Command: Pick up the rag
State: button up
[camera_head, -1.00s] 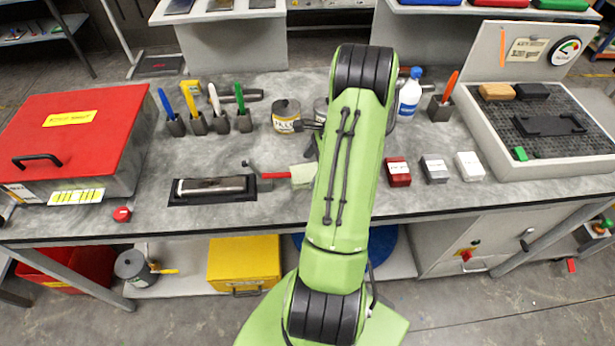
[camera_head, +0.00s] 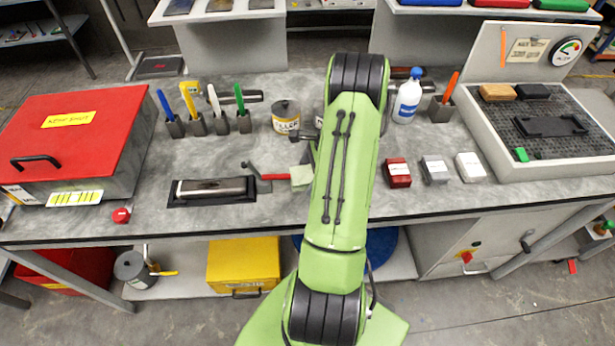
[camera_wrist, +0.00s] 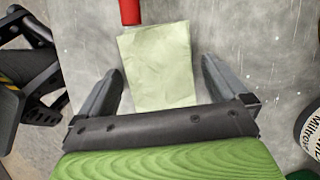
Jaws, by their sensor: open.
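The rag is a pale green, flat folded cloth (camera_head: 302,177) on the grey workbench, just left of my arm in the head view. It shows clearly in the wrist view (camera_wrist: 158,68), lying flat with a red handle end touching or overlapping its far edge. My gripper (camera_wrist: 160,82) is open, its two dark fingers to either side of the rag's near part. Nothing is held.
A red-handled tool (camera_head: 270,177) lies beside the rag. A dark tray with a metal bar (camera_head: 213,188) is further left. Red, grey and white small boxes (camera_head: 397,173) stand right of my arm. A tin (camera_head: 286,117) and a white bottle (camera_head: 408,97) stand behind.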

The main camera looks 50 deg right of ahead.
jog(key=shift+c, duration=0.3)
jog(key=c, duration=1)
jog(key=shift+r, duration=0.15)
jog(key=shift+r, duration=0.35)
